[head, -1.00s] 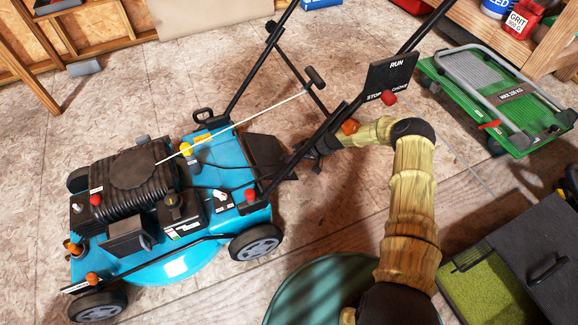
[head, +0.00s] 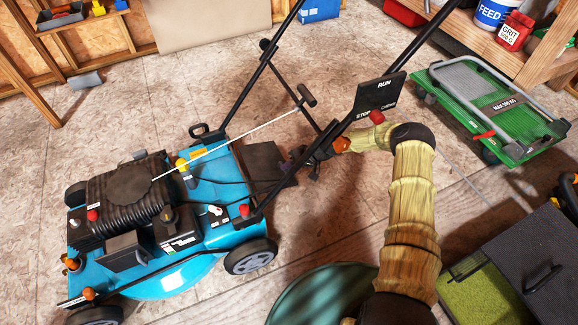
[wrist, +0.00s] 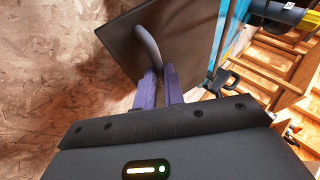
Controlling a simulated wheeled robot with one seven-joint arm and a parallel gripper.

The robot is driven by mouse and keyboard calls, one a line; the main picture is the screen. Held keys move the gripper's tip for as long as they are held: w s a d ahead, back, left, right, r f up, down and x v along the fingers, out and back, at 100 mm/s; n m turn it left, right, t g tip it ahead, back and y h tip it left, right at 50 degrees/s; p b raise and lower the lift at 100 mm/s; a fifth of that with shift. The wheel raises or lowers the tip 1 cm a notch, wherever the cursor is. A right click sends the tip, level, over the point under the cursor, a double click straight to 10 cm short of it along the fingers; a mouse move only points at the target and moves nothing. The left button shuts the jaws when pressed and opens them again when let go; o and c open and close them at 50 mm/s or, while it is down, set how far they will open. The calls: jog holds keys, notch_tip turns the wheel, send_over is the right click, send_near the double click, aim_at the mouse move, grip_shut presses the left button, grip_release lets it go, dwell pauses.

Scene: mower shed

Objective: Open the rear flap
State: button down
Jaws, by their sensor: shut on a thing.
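The blue mower (head: 160,225) stands on the floor at left centre in the head view. Its rear flap (head: 262,164) is a dark flat panel that stands out from the mower's rear, under the handlebars. In the wrist view the flap (wrist: 190,30) fills the upper middle and carries a curved grey handle (wrist: 148,48). My gripper (wrist: 158,78) is shut on this handle, with its two purple fingers on either side of it. In the head view my gripper (head: 291,168) is at the flap's outer edge, partly hidden by the handlebar and my wrist.
The mower's handlebar (head: 330,135) with a RUN/STOP panel (head: 380,93) rises close above my wrist. A green cart (head: 490,110) stands at right. A grey box (head: 530,265) and a round green container (head: 320,295) are near the front. Bare floor lies behind the mower.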

jog(key=c, duration=1.5)
grip_release()
jog(key=p+v, duration=0.4)
jog(key=v, duration=0.8)
